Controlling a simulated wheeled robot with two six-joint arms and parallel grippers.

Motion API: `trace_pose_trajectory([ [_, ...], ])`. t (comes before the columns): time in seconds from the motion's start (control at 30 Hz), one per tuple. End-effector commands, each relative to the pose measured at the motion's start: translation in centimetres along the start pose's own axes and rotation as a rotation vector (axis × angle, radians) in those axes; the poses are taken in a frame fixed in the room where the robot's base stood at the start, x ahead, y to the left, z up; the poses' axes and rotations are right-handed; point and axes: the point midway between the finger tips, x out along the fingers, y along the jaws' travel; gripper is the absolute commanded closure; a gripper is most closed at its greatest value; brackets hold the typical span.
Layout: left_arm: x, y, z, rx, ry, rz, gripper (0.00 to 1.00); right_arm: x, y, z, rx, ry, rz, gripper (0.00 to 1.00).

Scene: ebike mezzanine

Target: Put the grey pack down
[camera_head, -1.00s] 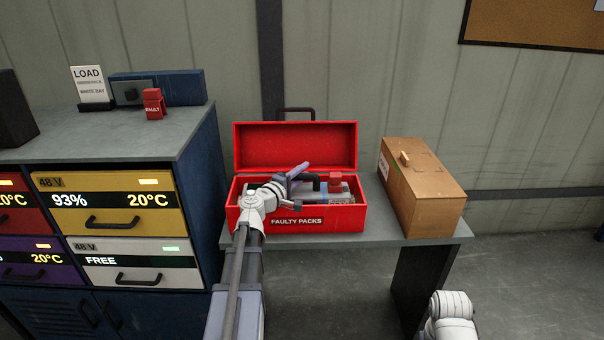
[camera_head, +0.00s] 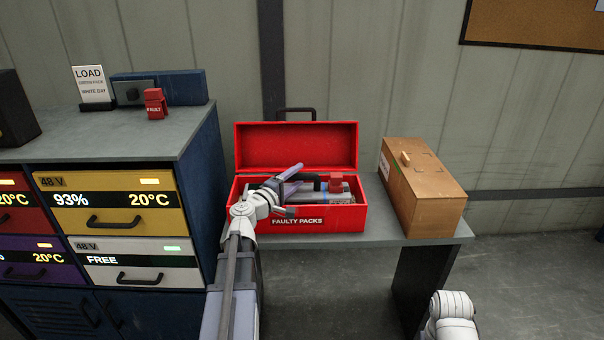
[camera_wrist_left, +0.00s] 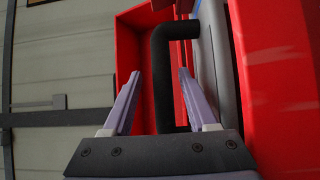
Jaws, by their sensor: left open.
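The grey pack (camera_head: 320,196) lies inside the open red box (camera_head: 349,216) labelled FAULTY PACKS. It has a black handle and a red piece at its right end. My left gripper (camera_head: 297,190) is at the box's left front, open, with its fingers apart. In the left wrist view the black handle (camera_wrist_left: 160,85) runs between the two open fingers (camera_wrist_left: 159,74), with gaps beside it; the pack's grey side (camera_wrist_left: 207,75) shows to the right. The pack's underside is hidden by the box wall. My right gripper is not visible; only a white arm part shows at lower right.
A brown wooden box (camera_head: 436,207) stands right of the red box on the grey table (camera_head: 384,234). The blue cabinet (camera_head: 205,185) with coloured drawers is at left. A red FAULT block (camera_head: 155,104) and a LOAD sign (camera_head: 91,85) stand on it. The red lid is raised.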

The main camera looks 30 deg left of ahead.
Motion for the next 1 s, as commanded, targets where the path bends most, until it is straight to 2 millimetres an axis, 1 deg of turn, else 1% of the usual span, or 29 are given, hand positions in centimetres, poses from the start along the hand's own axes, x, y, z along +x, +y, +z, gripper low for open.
trace_pose_trajectory([
  [0.03,-1.5,0.0,0.1,0.000,0.004,0.000,0.41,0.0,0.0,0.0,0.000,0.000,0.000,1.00],
  [0.1,-3.0,0.0,0.2,0.000,0.003,0.000,0.41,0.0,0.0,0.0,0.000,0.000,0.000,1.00],
  [0.3,-6.4,0.0,0.1,0.000,0.002,0.000,0.41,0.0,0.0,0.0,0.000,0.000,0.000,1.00],
  [0.4,-7.5,0.0,0.1,0.000,0.002,0.000,0.41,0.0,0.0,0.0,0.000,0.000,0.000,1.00],
  [0.5,-8.2,0.0,0.1,0.000,0.001,0.000,0.41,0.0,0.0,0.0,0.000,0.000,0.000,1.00],
  [0.6,-8.4,0.0,0.0,0.000,0.000,0.000,0.41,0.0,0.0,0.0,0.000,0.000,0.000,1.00],
  [1.0,-8.4,0.0,0.0,0.000,0.000,0.000,0.41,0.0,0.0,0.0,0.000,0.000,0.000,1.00],
])
